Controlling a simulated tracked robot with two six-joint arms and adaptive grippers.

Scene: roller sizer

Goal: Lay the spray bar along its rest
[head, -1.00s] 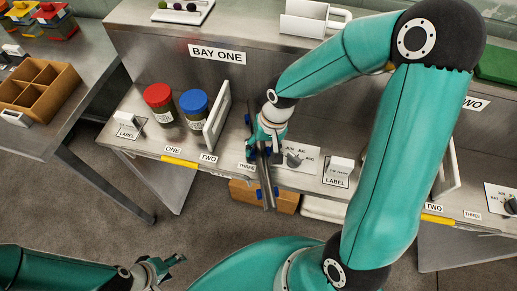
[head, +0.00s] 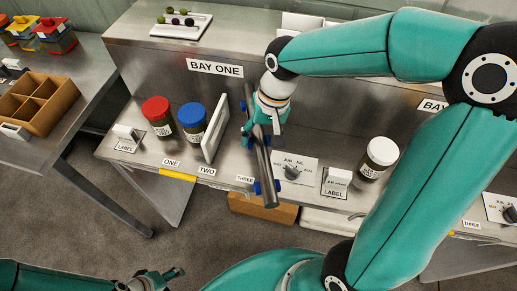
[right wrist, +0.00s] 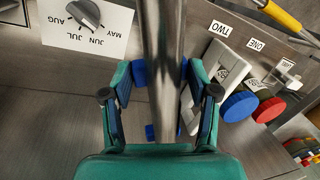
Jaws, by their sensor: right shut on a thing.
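The spray bar (head: 266,178) is a long grey metal bar over the bay one shelf, its near end reaching the shelf's front edge. My right gripper (head: 262,126) is shut on it; in the right wrist view the bar (right wrist: 160,40) runs between the fingers (right wrist: 160,95). Blue supports, which look like the rest (head: 277,185), show on both sides of the bar, and also in the right wrist view (right wrist: 138,72). The bar hides what lies between them, so I cannot tell whether it touches them. My left gripper (head: 160,281) is low in the head view, away from the shelf; its opening is unclear.
A red-lidded jar (head: 158,117), a blue-lidded jar (head: 192,125) and an upright white panel (head: 215,135) stand left of the bar. A dial card (head: 293,170), label holder (head: 336,182) and white-lidded jar (head: 379,158) are to its right. A wooden box (head: 262,208) sits below.

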